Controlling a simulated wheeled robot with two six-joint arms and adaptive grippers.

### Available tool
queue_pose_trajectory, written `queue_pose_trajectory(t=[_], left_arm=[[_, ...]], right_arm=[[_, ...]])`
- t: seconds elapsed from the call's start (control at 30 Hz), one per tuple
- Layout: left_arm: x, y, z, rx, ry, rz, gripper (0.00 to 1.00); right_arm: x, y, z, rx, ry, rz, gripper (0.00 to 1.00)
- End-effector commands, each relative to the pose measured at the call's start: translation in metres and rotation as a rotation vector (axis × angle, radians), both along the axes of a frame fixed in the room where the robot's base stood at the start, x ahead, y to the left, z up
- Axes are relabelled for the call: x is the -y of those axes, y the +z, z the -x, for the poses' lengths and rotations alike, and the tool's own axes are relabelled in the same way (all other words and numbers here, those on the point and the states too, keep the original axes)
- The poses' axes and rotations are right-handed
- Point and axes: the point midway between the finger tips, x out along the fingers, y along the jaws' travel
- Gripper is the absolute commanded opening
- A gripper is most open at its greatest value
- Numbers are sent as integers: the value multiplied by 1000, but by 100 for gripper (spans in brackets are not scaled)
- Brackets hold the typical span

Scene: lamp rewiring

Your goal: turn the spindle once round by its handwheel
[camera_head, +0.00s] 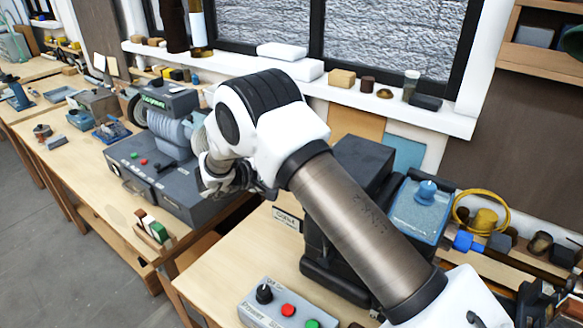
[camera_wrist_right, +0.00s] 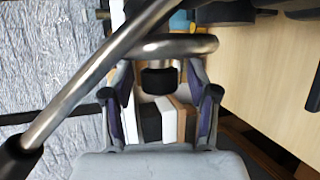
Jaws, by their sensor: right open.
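A polished metal rim (camera_wrist_right: 185,45), which looks like the handwheel, curves across the right wrist view just beyond my fingertips. A straight metal bar (camera_wrist_right: 85,85) runs from it down to a black end at the lower left. My right gripper (camera_wrist_right: 160,72) is open; I cannot tell whether a finger touches the rim. In the head view my right gripper (camera_head: 228,178) is at the right side of the grey machine (camera_head: 165,135); my arm hides much of that area and I cannot make out the handwheel there. My left gripper is not in view.
A control box (camera_head: 287,308) with a knob and red and green buttons sits on the near bench. A dark machine (camera_head: 330,255) stands behind my right arm. Small colored blocks (camera_head: 150,228) lie at the left bench's front edge. A cluttered window sill (camera_head: 390,106) runs behind.

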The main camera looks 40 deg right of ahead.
Motion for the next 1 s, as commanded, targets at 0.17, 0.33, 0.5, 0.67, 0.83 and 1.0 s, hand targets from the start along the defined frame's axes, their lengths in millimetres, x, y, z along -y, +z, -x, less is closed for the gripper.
queue_pose_trajectory(t=[0.17,0.33,0.5,0.67,0.83,1.0], left_arm=[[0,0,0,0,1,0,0],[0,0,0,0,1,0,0],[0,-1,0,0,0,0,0],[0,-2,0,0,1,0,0],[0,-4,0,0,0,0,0],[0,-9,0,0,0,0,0]], right_arm=[[0,0,0,0,0,0,10],[0,0,0,0,0,0,0],[0,0,0,1,-1,6,0],[0,-1,0,7,-1,27,0],[0,-2,0,19,-1,73,0],[0,-2,0,38,0,139,0]])
